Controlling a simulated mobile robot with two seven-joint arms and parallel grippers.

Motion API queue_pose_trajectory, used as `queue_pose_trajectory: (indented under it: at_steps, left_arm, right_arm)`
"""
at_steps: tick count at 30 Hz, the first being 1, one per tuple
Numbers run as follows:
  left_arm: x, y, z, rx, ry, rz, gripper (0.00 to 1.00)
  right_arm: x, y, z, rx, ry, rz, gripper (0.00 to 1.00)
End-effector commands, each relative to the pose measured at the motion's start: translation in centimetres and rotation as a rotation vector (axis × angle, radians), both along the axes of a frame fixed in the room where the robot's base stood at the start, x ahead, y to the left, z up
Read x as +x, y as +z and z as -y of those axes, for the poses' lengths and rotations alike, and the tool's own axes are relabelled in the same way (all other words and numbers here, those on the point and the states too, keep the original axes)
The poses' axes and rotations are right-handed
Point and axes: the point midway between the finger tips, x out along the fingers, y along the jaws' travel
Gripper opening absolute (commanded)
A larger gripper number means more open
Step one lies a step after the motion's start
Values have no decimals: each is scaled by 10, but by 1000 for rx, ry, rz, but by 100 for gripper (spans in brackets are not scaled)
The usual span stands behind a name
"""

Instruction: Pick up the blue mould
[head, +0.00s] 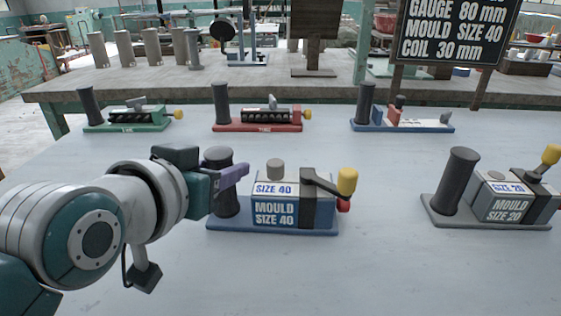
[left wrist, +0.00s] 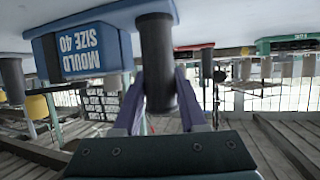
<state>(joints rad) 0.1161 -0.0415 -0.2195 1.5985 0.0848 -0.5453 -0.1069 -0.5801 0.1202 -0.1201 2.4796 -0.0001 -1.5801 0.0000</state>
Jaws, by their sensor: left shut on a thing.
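The blue mould (head: 274,213), labelled "MOULD SIZE 40", sits upright on the pale table. It has a blue base, a dark upright cylindrical handle (head: 228,203) at its left end, and a yellow-knobbed lever at its right. My left gripper (head: 230,172) reaches in from the left and is shut on the upper part of the handle. In the left wrist view the mould (left wrist: 82,50) appears upside down, with the handle (left wrist: 157,65) between the two purple fingers (left wrist: 158,102). I see no clear gap under the base. My right gripper is not in view.
A grey mould (head: 492,203) labelled "MOULD SIZE 20" stands to the right. Behind are a green device (head: 127,127), a red device (head: 257,127) and a blue-based device (head: 405,126). A dark sign (head: 455,35) reads "MOULD SIZE 40". The table front is clear.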

Motion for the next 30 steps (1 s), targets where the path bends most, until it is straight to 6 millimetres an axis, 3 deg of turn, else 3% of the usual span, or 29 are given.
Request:
queue_pose_trajectory:
  at_steps: [5,30]
  left_arm:
    - [0,0,0,0,0,0,0]
    - [0,0,0,0,0,-1,0]
  right_arm:
    - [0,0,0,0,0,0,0]
    - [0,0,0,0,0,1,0]
